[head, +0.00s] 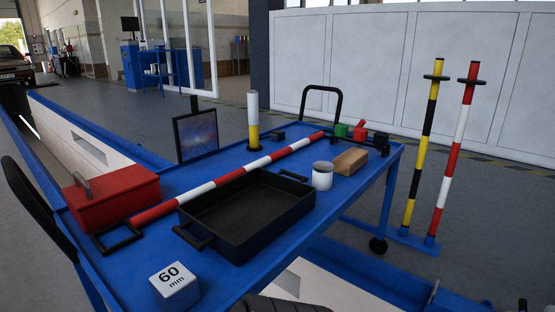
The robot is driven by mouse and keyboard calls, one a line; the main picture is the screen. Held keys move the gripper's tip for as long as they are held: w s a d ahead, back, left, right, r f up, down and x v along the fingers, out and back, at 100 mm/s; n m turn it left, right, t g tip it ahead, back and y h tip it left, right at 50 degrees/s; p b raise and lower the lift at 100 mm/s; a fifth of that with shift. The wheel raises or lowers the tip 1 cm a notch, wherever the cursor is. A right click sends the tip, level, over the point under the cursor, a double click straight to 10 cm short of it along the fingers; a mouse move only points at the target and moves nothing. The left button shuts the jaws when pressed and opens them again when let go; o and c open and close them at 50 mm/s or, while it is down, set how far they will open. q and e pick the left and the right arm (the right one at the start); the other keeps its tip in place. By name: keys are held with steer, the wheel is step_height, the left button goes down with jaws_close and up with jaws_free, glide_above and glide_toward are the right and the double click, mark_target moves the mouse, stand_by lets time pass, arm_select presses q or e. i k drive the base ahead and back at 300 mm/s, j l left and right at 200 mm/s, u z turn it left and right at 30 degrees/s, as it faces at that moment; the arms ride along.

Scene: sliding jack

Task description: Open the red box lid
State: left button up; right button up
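The red box (118,200) stands at the left end of the blue cart top. Its lid (118,182) looks shut, lying flat on the box, with a grey handle (82,184) rising near its left side. Nothing is touching the handle. Neither of my grippers can be made out in the head view.
A red-and-white bar (235,174) runs diagonally beside the box. A black tray (250,212), a white 60 mm block (174,285), a white cylinder (322,176) and a wooden block (350,161) share the cart top (225,275). A black cart handle (36,207) rises left of the box.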

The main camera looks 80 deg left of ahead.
mark_target(84, 194)
steer(key=l+u, duration=0.1)
steer(key=u, duration=1.6)
